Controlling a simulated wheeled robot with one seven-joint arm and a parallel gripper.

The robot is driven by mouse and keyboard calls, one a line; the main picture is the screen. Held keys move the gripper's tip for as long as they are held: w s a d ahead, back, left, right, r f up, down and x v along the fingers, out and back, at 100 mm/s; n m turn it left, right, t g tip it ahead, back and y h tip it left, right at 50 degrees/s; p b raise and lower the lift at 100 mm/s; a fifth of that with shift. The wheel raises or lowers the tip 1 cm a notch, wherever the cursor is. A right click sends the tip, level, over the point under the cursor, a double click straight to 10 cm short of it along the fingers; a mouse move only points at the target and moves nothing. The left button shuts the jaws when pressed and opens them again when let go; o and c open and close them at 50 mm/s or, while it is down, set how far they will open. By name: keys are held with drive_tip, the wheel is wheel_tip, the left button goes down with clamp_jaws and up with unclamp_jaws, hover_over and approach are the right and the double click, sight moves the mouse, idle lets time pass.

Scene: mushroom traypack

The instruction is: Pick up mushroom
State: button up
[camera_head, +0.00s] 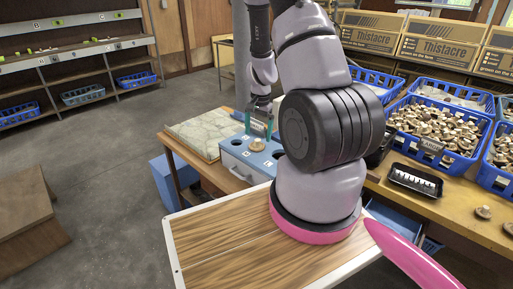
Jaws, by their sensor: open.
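A pale tan mushroom (257,144) sits on top of a light blue box (237,152) with dark round holes, on the wooden bench at picture centre. My gripper (259,124) points down just above this mushroom, its two teal fingers apart with nothing seen between them. Whether the fingertips touch the mushroom is too small to tell. Many more mushrooms (435,127) fill blue crates at the right. A loose mushroom (483,211) lies on the bench at the far right.
A pale stone-patterned slab (203,132) lies left of the blue box. Cardboard boxes (438,52) line the back right. My arm hides part of the bench.

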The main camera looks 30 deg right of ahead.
sight(258, 139)
drive_tip(key=f, duration=0.4)
drive_tip(key=shift+w+f, duration=0.15)
drive_tip(key=shift+w, duration=0.05)
drive_tip(key=c, duration=0.7)
